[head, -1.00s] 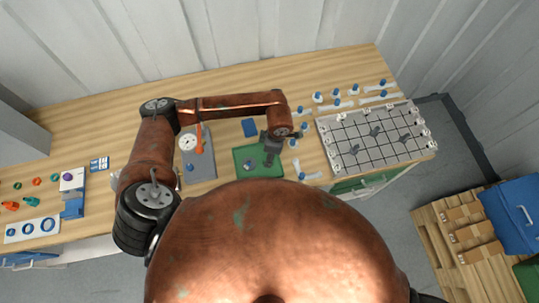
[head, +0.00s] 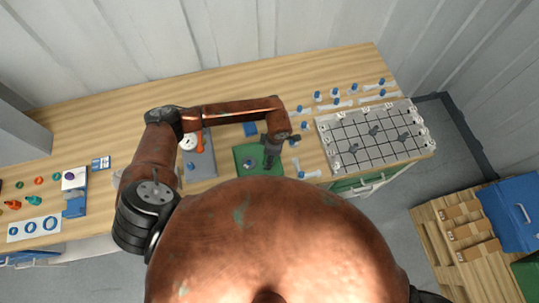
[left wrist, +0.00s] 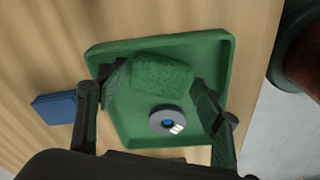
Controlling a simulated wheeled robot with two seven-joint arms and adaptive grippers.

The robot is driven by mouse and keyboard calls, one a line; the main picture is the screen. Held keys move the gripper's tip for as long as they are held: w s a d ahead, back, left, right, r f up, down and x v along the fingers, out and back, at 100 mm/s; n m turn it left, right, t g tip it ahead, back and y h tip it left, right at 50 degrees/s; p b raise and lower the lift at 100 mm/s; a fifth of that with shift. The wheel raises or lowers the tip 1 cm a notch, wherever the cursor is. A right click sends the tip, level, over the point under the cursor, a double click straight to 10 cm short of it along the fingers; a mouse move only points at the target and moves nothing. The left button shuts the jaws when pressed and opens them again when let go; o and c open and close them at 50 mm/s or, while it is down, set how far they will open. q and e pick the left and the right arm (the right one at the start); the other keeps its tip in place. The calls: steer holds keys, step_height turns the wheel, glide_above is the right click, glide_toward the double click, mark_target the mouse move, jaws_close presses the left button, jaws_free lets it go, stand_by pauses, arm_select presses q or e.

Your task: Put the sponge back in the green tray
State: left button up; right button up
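The green tray (head: 240,154) lies on the bench near the middle in the head view, and it fills much of the left wrist view (left wrist: 105,50). The green sponge (left wrist: 162,74) shows over the far part of the tray in the left wrist view; whether it rests on the floor is unclear. My left gripper (head: 269,164) points down over the tray's right part. Its fingers (left wrist: 160,82) flank the sponge closely; whether both press on it cannot be told. A round grey piece with a blue centre (left wrist: 167,121) is in the tray. My right gripper is not in view.
A blue block (head: 250,129) lies just behind the tray. A grey plate with a gauge (head: 200,165) is to its left. A gridded white panel (head: 375,137) and several blue-capped pieces (head: 335,94) are to the right. The bench's back left is clear.

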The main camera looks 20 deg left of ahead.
arm_select(q)
steer(key=shift+o, duration=0.5)
steer(key=shift+r, duration=0.2)
step_height(320, 180, up, 12)
steer(key=d+b, duration=0.1)
steer(key=b, duration=0.1)
steer(key=shift+w+d, duration=0.15)
steer(key=shift+d, duration=0.05)
steer(key=shift+f, duration=0.1)
